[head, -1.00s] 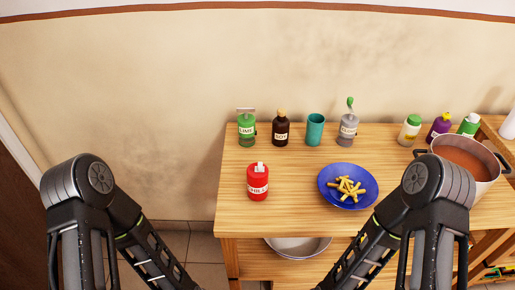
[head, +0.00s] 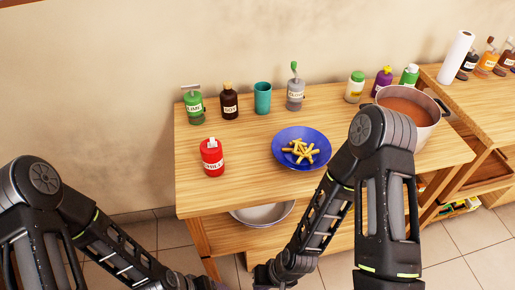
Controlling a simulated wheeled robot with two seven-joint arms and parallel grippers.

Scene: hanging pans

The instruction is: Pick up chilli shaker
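My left arm comes in from the lower left and my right arm from the lower right. Both forearms run down toward the bottom edge of the picture, in front of the table and below its top. Only their wrist ends show there; the fingers of both grippers are outside the frame.
A blue plate of fries (head: 291,165) lies right of the shaker. Behind stand a green lime bottle (head: 194,107), a soy bottle (head: 230,104), a teal cup (head: 262,98) and a grey bottle (head: 295,95). A pot (head: 426,130) is at right. The tabletop around the shaker is clear.

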